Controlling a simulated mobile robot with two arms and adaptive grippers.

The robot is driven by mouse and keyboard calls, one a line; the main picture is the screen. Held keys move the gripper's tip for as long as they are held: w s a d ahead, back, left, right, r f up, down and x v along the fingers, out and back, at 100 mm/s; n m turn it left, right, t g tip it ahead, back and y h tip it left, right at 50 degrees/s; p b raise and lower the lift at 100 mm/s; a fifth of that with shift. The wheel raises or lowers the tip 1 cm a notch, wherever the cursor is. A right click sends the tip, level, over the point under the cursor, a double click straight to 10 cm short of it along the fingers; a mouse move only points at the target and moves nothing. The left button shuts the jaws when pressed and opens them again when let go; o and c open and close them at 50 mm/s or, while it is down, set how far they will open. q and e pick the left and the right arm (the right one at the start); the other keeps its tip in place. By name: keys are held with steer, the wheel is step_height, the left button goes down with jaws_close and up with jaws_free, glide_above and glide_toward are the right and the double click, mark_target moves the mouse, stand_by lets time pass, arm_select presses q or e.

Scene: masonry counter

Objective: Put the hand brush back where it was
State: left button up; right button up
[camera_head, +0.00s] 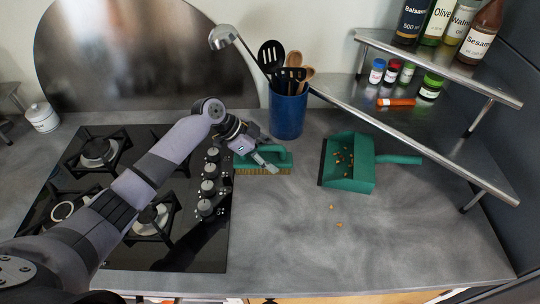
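The hand brush (281,158) has a green body and pale bristles. It is bristles down on the grey counter, just right of the hob. My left gripper (268,153) reaches in from the left and is at the brush, its fingers over the green body and partly hiding it. I cannot tell whether the fingers are closed on it. A green dustpan (348,184) lies to the right with small orange-brown crumbs in it, its handle pointing right. My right gripper is not in view.
A blue utensil pot (287,116) stands behind the brush. The black hob (190,240) is under my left arm. A metal shelf (440,149) with bottles and jars is at the right. A few crumbs (338,225) lie on the otherwise clear front counter.

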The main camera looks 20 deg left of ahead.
arm_select(q)
steer(key=shift+o, duration=1)
steer(key=shift+r, duration=0.25)
steer(key=shift+a+r, duration=0.15)
steer(key=shift+a, duration=0.15)
steer(key=b+v, duration=0.2)
steer(key=v, duration=0.8)
steer(key=shift+s+a+r, duration=0.15)
steer(key=shift+a, duration=0.05)
steer(key=shift+s+a+r+b, duration=0.1)
steer(key=shift+a+r+b, duration=0.05)
steer(key=shift+r+b, duration=0.2)
